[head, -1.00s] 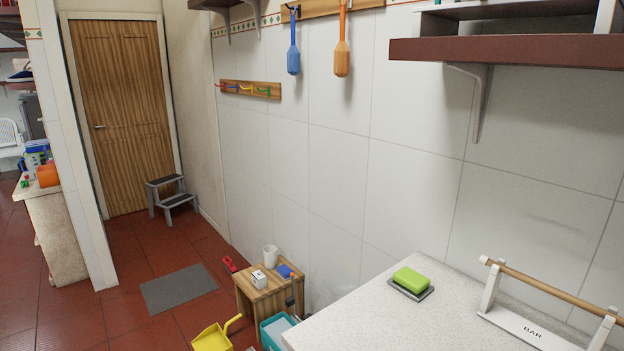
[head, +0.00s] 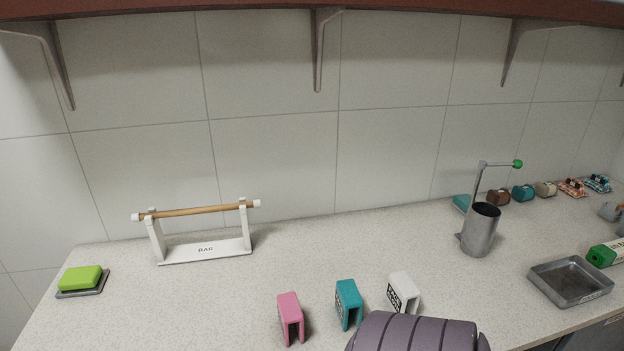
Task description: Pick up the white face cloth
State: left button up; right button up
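A white folded piece (head: 404,291) with dark printing on its side stands on the speckled counter, right of the lower middle in the head view. It looks like the white face cloth, though the picture does not make its material certain. Its lower part is partly hidden by a purple-grey ribbed object (head: 412,335) in front. A similar teal piece (head: 348,303) and a pink piece (head: 290,318) stand to its left, apart from each other. Neither of my grippers is in view.
A white stand with a wooden bar (head: 205,249) and a green soap block (head: 80,278) are on the left. A metal canister (head: 480,231), a shallow metal tray (head: 570,280) and small rolls (head: 523,193) are on the right. The counter (head: 190,305) is clear at centre left.

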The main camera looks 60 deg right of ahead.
aim_at(402, 294)
jog(key=z, duration=2.65)
jog(key=i+l+u, duration=0.1)
jog(key=l, duration=0.2)
jog(key=l+u, duration=0.15)
jog(key=l, duration=0.15)
jog(key=i, duration=0.05)
